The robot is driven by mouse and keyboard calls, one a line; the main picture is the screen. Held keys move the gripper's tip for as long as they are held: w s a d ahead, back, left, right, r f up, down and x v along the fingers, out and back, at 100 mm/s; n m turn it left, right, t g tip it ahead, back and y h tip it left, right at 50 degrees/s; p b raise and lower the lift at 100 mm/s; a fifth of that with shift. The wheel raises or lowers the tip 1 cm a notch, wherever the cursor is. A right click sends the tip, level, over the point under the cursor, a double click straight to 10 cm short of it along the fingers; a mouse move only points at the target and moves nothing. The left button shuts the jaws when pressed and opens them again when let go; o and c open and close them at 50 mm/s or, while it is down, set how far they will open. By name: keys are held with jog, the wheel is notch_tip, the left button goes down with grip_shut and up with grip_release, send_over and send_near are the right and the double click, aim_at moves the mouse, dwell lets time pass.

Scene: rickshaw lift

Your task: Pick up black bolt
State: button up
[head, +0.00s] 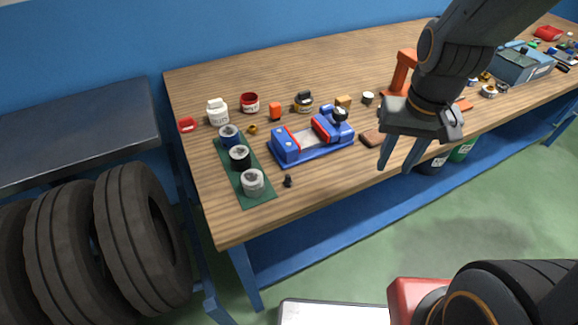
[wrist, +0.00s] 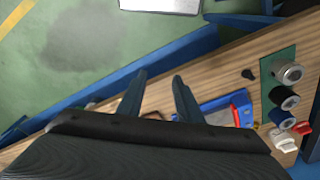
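The black bolt (head: 288,181) is small and stands on the wooden table near its front edge, just right of the green mat. It also shows in the wrist view (wrist: 248,74), beside the mat. My gripper (head: 396,170) is open and empty, above the front edge of the table, to the right of the bolt and apart from it. In the wrist view its two blue fingers (wrist: 160,82) are spread with nothing between them.
A green mat (head: 264,190) holds three round jars. Several small containers, an orange clamp-like stand (head: 404,70) and a blue-grey toolbox (head: 524,64) are farther back. Tires (head: 140,235) stand at left.

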jog(key=w+a+m+b, duration=0.2)
jog(key=w+a+m, duration=0.15)
jog(key=a, duration=0.65)
jog(key=m+g+b, duration=0.1)
jog(key=m, duration=0.5)
send_over(288, 176)
jog(key=shift+w+a+f, duration=0.15)
jog(key=shift+a+f, duration=0.1)
jog(key=shift+f, duration=0.35)
notch_tip(288, 176, down, 2)
jog(key=shift+f+m, duration=0.1)
jog(key=shift+m, duration=0.15)
jog(key=shift+d+f+p, duration=0.15)
jog(key=shift+f+p, duration=0.1)
jog(key=shift+f, duration=1.15)
jog(key=shift+d+f+p, duration=0.1)
jog(key=shift+f+p, duration=0.1)
jog(key=shift+f, duration=1.15)
grip_shut()
